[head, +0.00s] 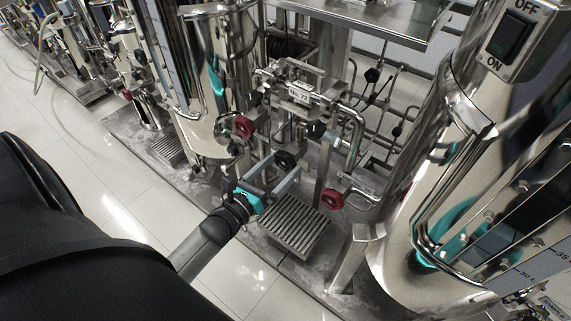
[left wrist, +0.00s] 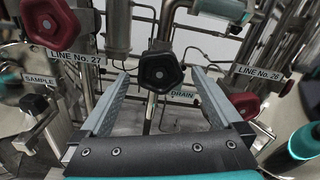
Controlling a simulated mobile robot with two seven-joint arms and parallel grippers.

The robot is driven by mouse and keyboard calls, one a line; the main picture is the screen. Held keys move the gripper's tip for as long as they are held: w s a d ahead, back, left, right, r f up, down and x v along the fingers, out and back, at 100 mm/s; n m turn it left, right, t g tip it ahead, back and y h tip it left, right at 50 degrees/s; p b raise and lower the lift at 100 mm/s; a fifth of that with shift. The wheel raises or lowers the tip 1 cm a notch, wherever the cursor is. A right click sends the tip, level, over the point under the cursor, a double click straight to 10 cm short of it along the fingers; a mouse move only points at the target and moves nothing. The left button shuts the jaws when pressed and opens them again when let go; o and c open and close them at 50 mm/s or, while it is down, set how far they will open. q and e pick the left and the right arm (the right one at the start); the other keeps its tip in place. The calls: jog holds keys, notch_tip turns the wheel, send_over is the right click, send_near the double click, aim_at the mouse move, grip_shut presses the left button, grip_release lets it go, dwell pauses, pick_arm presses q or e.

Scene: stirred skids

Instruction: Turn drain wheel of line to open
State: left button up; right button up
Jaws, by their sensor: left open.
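The black drain wheel (left wrist: 160,71) shows in the left wrist view, in the upper middle, with a label reading DRAIN (left wrist: 182,93) just below and right of it. The wheel also shows in the head view (head: 285,160). My left gripper (head: 284,165) is open in front of the drain wheel, with one finger to each side of it. In the left wrist view the wheel appears between the tips of the open gripper (left wrist: 158,76). I cannot tell whether the fingers touch it. My right gripper is in neither view.
Red wheels (head: 243,127) (head: 331,199) flank the drain wheel. Labels read LINE No. 27 (left wrist: 75,58), LINE No. 26 (left wrist: 262,74) and SAMPLE (left wrist: 39,80). A slatted grate (head: 296,226) lies below. A large steel vessel (head: 395,225) stands at right. Pipes crowd behind.

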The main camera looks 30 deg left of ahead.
aim_at(283, 165)
pick_arm(q)
jog(key=shift+w+d+b, duration=0.15)
jog(key=shift+w+b, duration=0.15)
jog(key=shift+w, duration=1.2)
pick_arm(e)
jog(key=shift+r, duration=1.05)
pick_arm(q)
jog(key=shift+c, duration=0.4)
jog(key=c, duration=1.2)
jog(key=shift+c, duration=0.2)
